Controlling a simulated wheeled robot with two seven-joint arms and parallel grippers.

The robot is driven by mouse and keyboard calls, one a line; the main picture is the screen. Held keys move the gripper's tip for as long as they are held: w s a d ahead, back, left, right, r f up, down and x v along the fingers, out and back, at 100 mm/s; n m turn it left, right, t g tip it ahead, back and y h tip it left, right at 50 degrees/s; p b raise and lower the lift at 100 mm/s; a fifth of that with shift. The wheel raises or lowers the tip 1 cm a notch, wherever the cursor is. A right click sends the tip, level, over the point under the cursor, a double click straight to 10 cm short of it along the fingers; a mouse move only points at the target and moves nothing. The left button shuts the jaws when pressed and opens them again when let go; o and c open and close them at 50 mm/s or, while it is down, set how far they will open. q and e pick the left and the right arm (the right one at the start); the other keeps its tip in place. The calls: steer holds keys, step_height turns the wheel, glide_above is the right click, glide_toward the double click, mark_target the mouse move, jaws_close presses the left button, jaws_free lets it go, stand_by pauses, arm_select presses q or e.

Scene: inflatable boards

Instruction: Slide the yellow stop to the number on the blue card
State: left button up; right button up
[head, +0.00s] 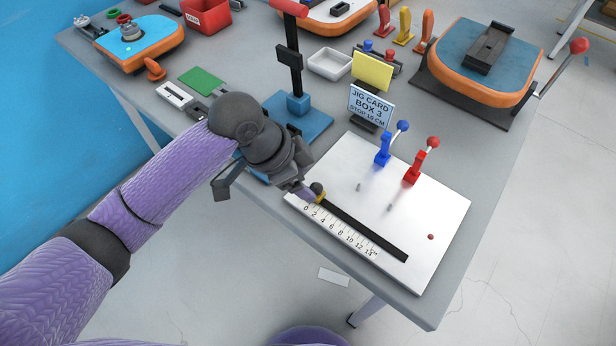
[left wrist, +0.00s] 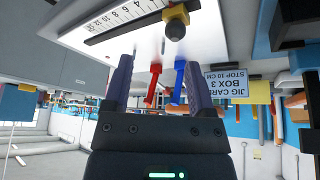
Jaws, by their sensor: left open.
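The yellow stop (head: 321,197) with its black knob (head: 317,187) sits at the 0 end of the black rail (head: 365,228) on the white board. Beside the rail runs a scale (head: 335,229) numbered 0 to 14. The light blue card (head: 370,106) reads "JIG CARD BOX 3 STOP 10 CM". My left gripper (head: 304,192) is close beside the stop in the head view. In the left wrist view its fingers (left wrist: 160,62) are apart with nothing gripped; the stop (left wrist: 178,10) and knob (left wrist: 176,30) are just beyond the fingertips. My right gripper is not visible.
A blue lever (head: 384,150) and a red lever (head: 415,170) stand on the white board (head: 440,205) behind the rail. A blue-based stand (head: 298,104) rises behind my left gripper.

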mark_target(315, 186)
arm_select(q)
steer(key=shift+m+g+y, duration=0.3)
steer(key=shift+m, duration=0.6)
steer(key=f+b, duration=0.1)
steer(key=w+d+f+b, duration=0.1)
steer(key=f, duration=0.1)
steer(key=w+f+b, duration=0.1)
steer(key=f+b, duration=0.1)
steer(key=shift+w+d+f, duration=0.2)
steer(key=shift+d, duration=0.2)
steer(key=shift+d+f, duration=0.1)
steer(key=shift+f, duration=0.15)
steer(key=c, duration=0.9)
jaws_close()
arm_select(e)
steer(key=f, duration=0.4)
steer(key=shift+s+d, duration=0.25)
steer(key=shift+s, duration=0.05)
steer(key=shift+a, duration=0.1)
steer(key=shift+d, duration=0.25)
